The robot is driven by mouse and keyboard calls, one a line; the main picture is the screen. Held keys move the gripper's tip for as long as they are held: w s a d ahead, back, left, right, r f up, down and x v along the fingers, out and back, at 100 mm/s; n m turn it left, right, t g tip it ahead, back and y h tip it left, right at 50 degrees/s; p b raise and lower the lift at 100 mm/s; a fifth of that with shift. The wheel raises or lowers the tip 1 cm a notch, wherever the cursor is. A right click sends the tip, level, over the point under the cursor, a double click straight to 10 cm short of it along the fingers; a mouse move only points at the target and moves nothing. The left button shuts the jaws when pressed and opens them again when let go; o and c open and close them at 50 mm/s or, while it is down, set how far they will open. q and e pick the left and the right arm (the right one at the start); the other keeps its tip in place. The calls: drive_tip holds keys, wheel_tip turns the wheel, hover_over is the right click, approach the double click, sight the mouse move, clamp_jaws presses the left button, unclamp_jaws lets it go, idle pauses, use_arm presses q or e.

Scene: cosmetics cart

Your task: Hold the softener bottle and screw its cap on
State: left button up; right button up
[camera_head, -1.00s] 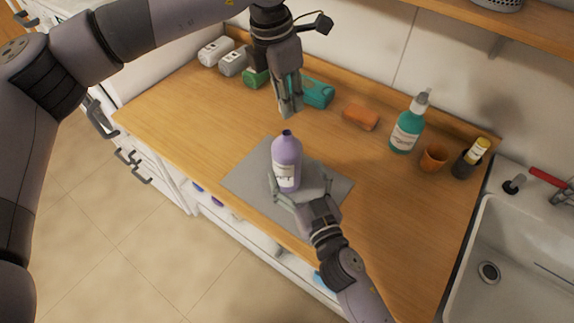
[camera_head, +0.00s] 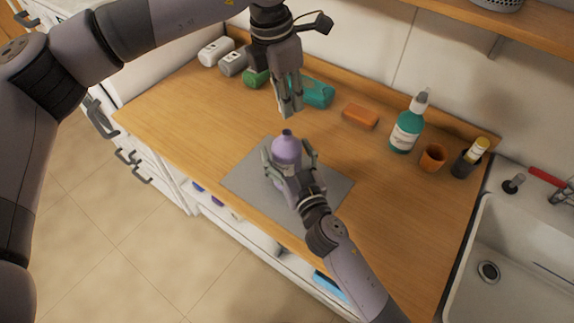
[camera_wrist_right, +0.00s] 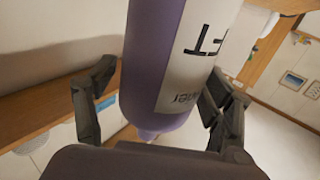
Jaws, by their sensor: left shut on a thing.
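The purple softener bottle (camera_head: 287,148) stands upright on the grey mat (camera_head: 333,188), its dark threaded neck bare at the top. In the right wrist view the bottle (camera_wrist_right: 160,60) fills the middle, with its white label on the right. My right gripper (camera_head: 291,160) has its fingers on either side of the bottle; in the right wrist view they are spread around it, with a gap at the left finger. My left gripper (camera_head: 291,115) is above the bottle, pointing down and closed on the cap, which its fingers mostly hide.
Behind are grey and green containers, a teal container (camera_head: 318,92) and an orange sponge (camera_head: 360,116). A teal pump bottle (camera_head: 407,130), an orange cup (camera_head: 433,157) and a dark yellow-capped bottle (camera_head: 470,158) stand right, near the sink (camera_head: 520,250). The left countertop is clear.

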drive_tip(key=c, duration=1.5)
use_arm(q)
hover_over(287, 132)
drive_tip(key=shift+a+f, duration=0.1)
drive_tip(key=shift+f, duration=2.35)
use_arm(e)
drive_tip(key=shift+c, duration=0.2)
use_arm(q)
drive_tip(key=shift+s+f, duration=0.1)
drive_tip(key=shift+f, duration=0.8)
drive_tip(key=shift+f, duration=0.55)
